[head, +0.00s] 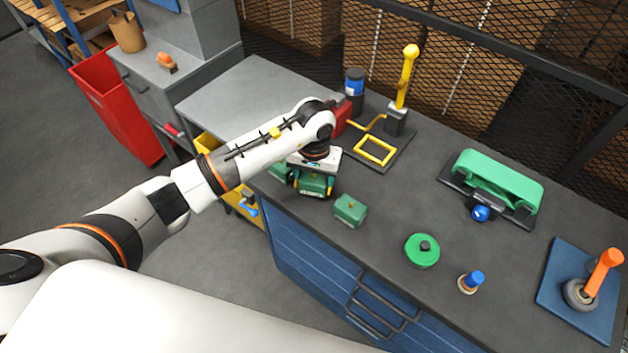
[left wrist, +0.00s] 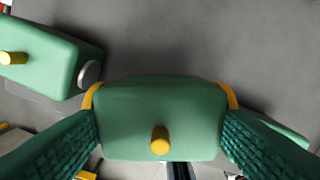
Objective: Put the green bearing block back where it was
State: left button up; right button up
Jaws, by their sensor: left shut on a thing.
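My left gripper (head: 315,190) is at the front edge of the dark workbench (head: 310,222). Its green fingers are shut on a green bearing block, a rounded block with a yellow peg, which fills the space between the fingers in the left wrist view (left wrist: 160,105). In the head view the gripper mostly hides the held block. I cannot tell whether it touches the bench. My right gripper is not in view.
Behind the gripper are a yellow frame fixture (head: 376,137) and a blue-black bottle (head: 355,83). To the right are a green disc (head: 422,258), a blue-topped stamp (head: 470,283), a large green housing (head: 500,179) and an orange-handled tool (head: 606,266). Bare bench lies between them.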

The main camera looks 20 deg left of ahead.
pick_arm(q)
jog(key=shift+f, duration=0.95)
jog(key=shift+f, duration=0.1)
jog(key=shift+f, duration=0.15)
jog(key=o, duration=1.6)
